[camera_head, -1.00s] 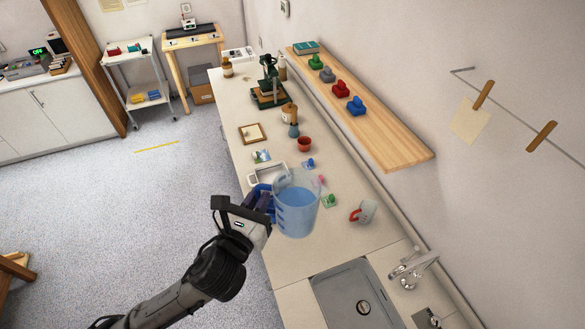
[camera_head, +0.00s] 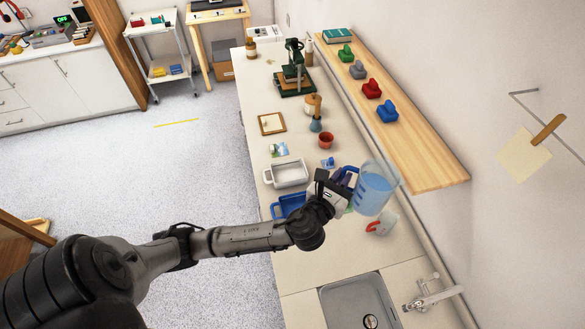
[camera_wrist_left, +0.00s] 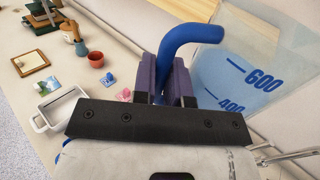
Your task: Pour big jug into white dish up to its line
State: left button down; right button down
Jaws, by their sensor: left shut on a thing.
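My left gripper (camera_head: 338,186) is shut on the blue handle of the big jug (camera_head: 375,190), a clear measuring jug with blue liquid and blue marks. The jug is held above the counter near the wall side, slightly tilted in the head view. In the left wrist view the gripper's purple-grey fingers (camera_wrist_left: 166,85) clasp the blue handle, and the jug (camera_wrist_left: 240,70) shows marks 600 and 400. The white dish (camera_head: 288,173), with handles, stands on the counter left of the gripper; it also shows in the left wrist view (camera_wrist_left: 40,124). My right gripper is not in view.
A blue dish (camera_head: 287,207) sits in front of the white dish, partly behind my arm. A white mug with a red handle (camera_head: 383,225) stands below the jug. The wooden shelf (camera_head: 440,170) is close beyond the jug. The sink (camera_head: 350,300) is nearer.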

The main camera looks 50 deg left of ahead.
pick_arm(q)
jog(key=s+a+f+n+g+y+p, duration=0.2)
jog(key=s+a+f+n+g+y, duration=0.2)
jog(key=a+f+n+g+y, duration=0.75)
jog(key=s+a+f+n+g+y+p, duration=0.1)
jog(key=s+a+f+g+p, duration=0.1)
jog(key=s+a+f, duration=1)
jog(key=shift+s+a+f, duration=0.3)
jog(key=shift+s+a, duration=1.15)
jog(key=shift+a, duration=0.5)
jog(key=shift+r+g, duration=0.1)
jog(key=shift+g, duration=0.15)
